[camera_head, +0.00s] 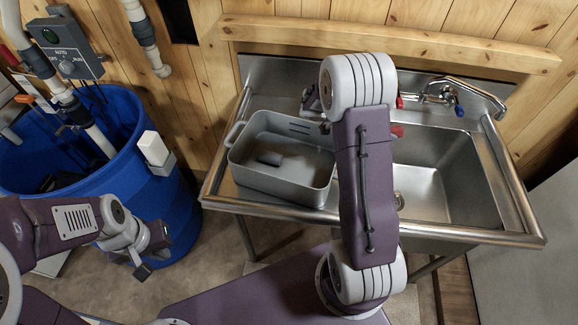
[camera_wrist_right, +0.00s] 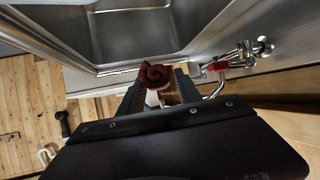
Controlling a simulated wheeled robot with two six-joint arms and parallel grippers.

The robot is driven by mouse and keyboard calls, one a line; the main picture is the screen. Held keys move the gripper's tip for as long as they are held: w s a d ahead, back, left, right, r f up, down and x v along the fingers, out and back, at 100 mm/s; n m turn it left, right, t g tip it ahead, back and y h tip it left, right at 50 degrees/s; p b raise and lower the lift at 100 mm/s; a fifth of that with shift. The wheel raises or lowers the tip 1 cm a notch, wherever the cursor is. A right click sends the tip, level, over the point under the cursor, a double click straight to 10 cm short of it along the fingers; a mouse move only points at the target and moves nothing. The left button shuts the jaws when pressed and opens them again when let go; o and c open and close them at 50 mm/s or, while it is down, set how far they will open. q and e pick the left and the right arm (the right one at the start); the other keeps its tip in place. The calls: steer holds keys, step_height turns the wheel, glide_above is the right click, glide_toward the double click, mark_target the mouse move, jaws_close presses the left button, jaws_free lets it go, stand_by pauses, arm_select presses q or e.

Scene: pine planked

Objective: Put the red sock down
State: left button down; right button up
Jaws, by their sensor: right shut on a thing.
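The red sock (camera_wrist_right: 155,75) shows in the right wrist view as a dark red rolled bundle. My right gripper (camera_wrist_right: 160,92) is shut on it, with a finger on each side. Sink metal lies beyond it in that view.
A grey tub (camera_head: 250,185) stands on the sink's left drainboard, with a small dark thing inside. The sink basin (camera_head: 450,185) on the right looks empty. The tap (camera_head: 445,88) is at the back. A blue barrel (camera_head: 185,215) with pipes stands at the left.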

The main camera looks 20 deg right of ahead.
steer(key=s+a+r+n+t+b, duration=0.2)
steer(key=a+n+t+b, duration=0.15)
steer(key=a, duration=0.55)
steer(key=s+a+r+n+t+y+b, duration=0.15)
steer(key=a+b, duration=0.25)
steer(key=a, duration=0.5)
steer(key=s+a+r+n+t+b, duration=0.2)
steer(key=s+a+n+t+b, duration=0.15)
steer(key=a, duration=0.55)
steer(key=w+d+f, duration=0.1)
steer(key=w+f, duration=0.2)
steer(key=w, duration=0.1)
steer(key=w+d+f, duration=0.2)
steer(key=w+f, duration=0.1)
steer(key=f, duration=0.1)
steer(key=w+d+f, duration=0.1)
steer(key=w+f, duration=0.3)
steer(key=shift+w+d, duration=0.2)
steer(key=shift+w, duration=0.1)
steer(key=shift+w+f, duration=0.1)
steer(key=shift+f, duration=0.2)
